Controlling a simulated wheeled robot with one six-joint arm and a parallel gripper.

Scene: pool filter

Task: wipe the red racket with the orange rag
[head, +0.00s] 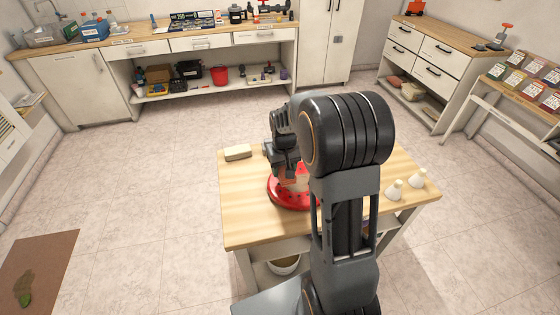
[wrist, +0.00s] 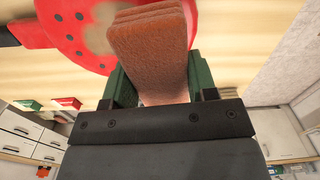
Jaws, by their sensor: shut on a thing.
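The red racket (head: 284,198) lies on the wooden table, partly hidden behind my arm in the head view. In the wrist view its red face with dark holes (wrist: 88,22) fills the upper left. My gripper (wrist: 160,88) is shut on the orange rag (wrist: 150,42), a folded brownish-orange block between its green fingers. The rag's far end overlaps the racket's right part in the wrist view. I cannot tell whether it touches the racket. In the head view my gripper (head: 290,172) is over the racket, and the rag is mostly hidden.
The wooden table (head: 240,222) has a beige block (head: 238,153) at its back left and two white cone-shaped bottles (head: 395,190) (head: 417,178) at its right. A white bucket (head: 284,265) sits on the shelf below. The tabletop's front left is clear.

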